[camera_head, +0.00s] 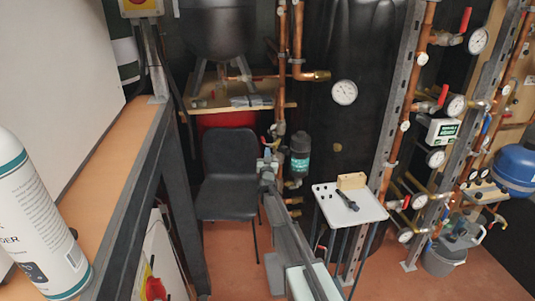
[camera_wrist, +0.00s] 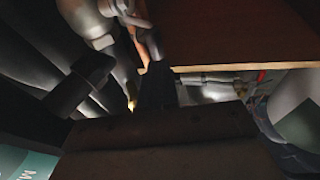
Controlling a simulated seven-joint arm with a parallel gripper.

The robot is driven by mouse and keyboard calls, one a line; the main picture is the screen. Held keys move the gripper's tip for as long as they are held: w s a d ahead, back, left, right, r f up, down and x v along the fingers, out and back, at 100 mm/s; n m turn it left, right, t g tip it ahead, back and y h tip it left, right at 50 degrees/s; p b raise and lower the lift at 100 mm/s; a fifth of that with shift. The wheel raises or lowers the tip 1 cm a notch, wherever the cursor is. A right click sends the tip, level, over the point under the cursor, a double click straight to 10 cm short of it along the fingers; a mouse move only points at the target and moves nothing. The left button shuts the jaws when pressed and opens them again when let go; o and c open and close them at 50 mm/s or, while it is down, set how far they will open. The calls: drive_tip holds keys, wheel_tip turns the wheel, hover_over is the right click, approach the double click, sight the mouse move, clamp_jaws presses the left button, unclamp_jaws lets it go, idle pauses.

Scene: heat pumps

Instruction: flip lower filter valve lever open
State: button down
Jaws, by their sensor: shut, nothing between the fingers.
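The filter (camera_head: 300,152) is a dark canister with a teal label, standing on the copper pipework in the middle of the head view. Its teal label (camera_wrist: 22,164) also shows at the lower left of the wrist view. Below the filter is a small brass valve fitting (camera_head: 293,183); its lever is too small and dark to make out. My gripper (camera_head: 268,161) is just left of the filter, at the end of my grey arm. In the wrist view my gripper's dark fingers (camera_wrist: 156,92) are together and empty, close to metal pipework (camera_wrist: 85,18). Contact with the lever cannot be told.
A black chair (camera_head: 230,165) stands left of my gripper. A small white table (camera_head: 350,208) with a wooden block stands to the right. A wooden shelf (camera_head: 200,105) is behind. Copper pipes with gauges and red levers (camera_head: 443,95) fill the right side.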

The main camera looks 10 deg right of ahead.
drive_tip(key=s+a, duration=0.3)
drive_tip(key=s, duration=0.9)
drive_tip(key=s+a+f+n+g+y, duration=0.1)
drive_tip(key=s+a+f+g+y, duration=0.3)
drive_tip(key=f, duration=0.5)
drive_tip(key=s+a+f+n+g+y, duration=0.1)
drive_tip(key=s+a+f+g+y, duration=0.1)
drive_tip(key=s+f+g, duration=0.45)
drive_tip(key=s+d+f+g, duration=0.1)
drive_tip(key=s+f+g, duration=0.4)
drive_tip(key=s, duration=1.5)
drive_tip(key=s+d+f+g+h, duration=0.1)
drive_tip(key=s+f+g, duration=0.5)
drive_tip(key=s+f, duration=0.6)
drive_tip(key=s+d+f+g, duration=0.3)
drive_tip(key=s+f+g, duration=0.2)
drive_tip(key=s, duration=2.4)
wheel_tip(320, 180, down, 4)
drive_tip(key=shift+r+n+g+h, duration=0.1)
drive_tip(key=shift+n+g+h, duration=0.2)
drive_tip(key=shift+n+g, duration=0.1)
